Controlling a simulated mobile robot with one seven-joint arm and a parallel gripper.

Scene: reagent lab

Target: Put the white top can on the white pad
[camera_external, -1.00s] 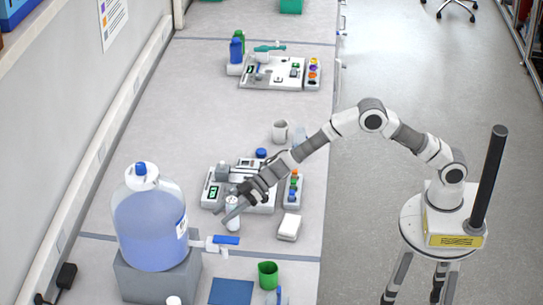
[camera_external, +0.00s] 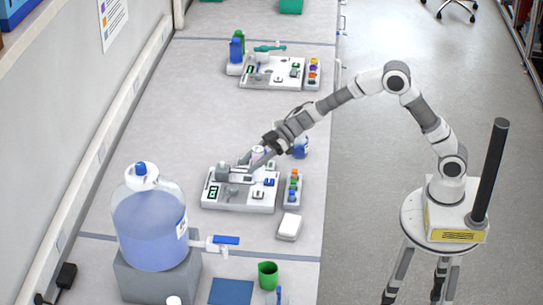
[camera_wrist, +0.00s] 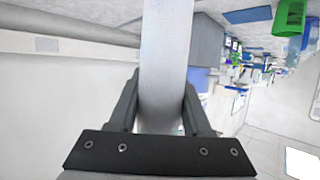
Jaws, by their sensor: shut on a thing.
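My gripper (camera_external: 257,158) is over the back edge of the near white instrument tray in the external view. It is shut on the white top can (camera_external: 259,152), which is partly hidden by the fingers. In the wrist view the can is a pale cylinder (camera_wrist: 165,60) between the two dark fingers (camera_wrist: 160,110). The white pad (camera_external: 289,227) lies flat on the bench, in front and to the right of the gripper, with nothing on it.
The instrument tray (camera_external: 225,205) and a rack of coloured caps (camera_external: 293,190) stand beside the pad. A blue and white item (camera_external: 300,147) is close to my forearm. A large blue-filled bottle (camera_external: 150,225), green beaker (camera_external: 268,275) and blue mat (camera_external: 231,292) are nearer.

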